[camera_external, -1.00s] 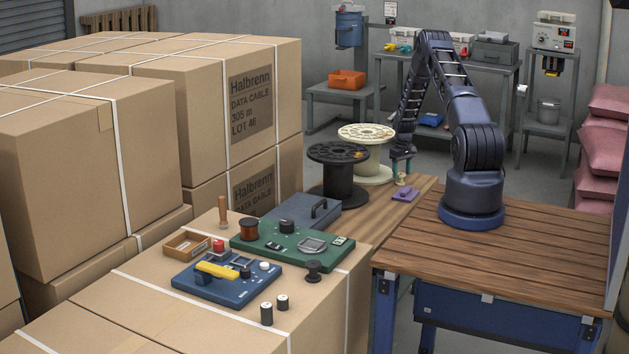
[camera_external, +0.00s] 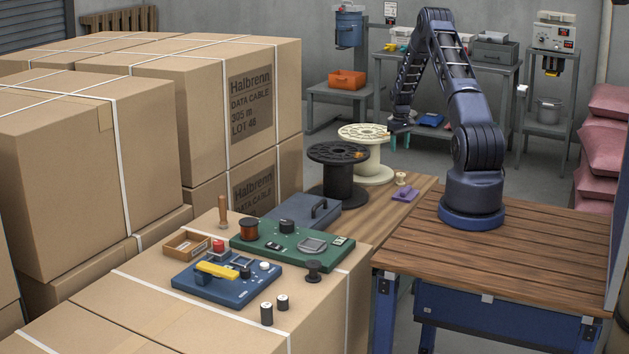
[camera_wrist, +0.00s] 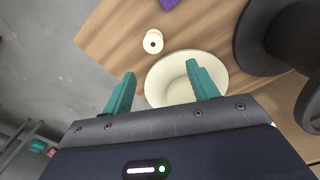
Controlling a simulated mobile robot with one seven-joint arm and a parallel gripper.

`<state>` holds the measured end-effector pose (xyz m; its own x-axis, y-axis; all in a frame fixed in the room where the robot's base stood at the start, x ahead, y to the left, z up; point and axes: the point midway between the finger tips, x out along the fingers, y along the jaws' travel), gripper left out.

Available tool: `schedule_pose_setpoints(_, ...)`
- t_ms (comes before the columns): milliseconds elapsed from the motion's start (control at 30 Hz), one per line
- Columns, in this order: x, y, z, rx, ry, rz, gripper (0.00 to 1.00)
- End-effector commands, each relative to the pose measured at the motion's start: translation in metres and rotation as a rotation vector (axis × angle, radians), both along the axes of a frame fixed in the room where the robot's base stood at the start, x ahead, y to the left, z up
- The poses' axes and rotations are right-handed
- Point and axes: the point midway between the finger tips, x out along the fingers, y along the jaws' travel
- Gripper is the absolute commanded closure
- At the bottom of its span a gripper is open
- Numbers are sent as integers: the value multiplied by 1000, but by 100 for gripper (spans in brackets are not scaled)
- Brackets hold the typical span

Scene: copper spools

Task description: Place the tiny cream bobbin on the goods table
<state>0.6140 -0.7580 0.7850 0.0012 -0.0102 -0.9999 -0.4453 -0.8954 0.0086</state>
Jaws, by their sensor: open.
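The tiny cream bobbin (camera_external: 401,178) stands upright on the wooden tabletop (camera_external: 374,215), just behind a purple block (camera_external: 405,195). In the wrist view the bobbin (camera_wrist: 153,38) shows beyond the fingertips, on the wood. My gripper (camera_external: 402,146) is open and empty, raised above and behind the bobbin, clear of it. In the wrist view my teal fingers (camera_wrist: 161,71) are spread, with the large cream spool (camera_wrist: 157,93) below and between them. Which surface is called the goods table is not marked.
The large cream spool (camera_external: 375,171) and a large black spool (camera_external: 339,185) stand left of the bobbin. A grey case (camera_external: 291,214) lies nearer. A carton (camera_external: 190,325) at the front bears blue and green boards and small spools. The plank bench (camera_external: 490,260) before my base is bare.

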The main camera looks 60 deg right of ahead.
Motion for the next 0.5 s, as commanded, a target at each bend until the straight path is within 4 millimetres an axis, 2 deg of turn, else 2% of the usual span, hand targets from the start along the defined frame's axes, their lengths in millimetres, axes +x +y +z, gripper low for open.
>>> schedule_pose_setpoints(33,10,9,18,-8,-6,11,41)
schedule_pose_setpoints(233,46,64,95,-34,-23,50,41)
schedule_pose_setpoints(500,77,154,194,-66,-53,102,41)
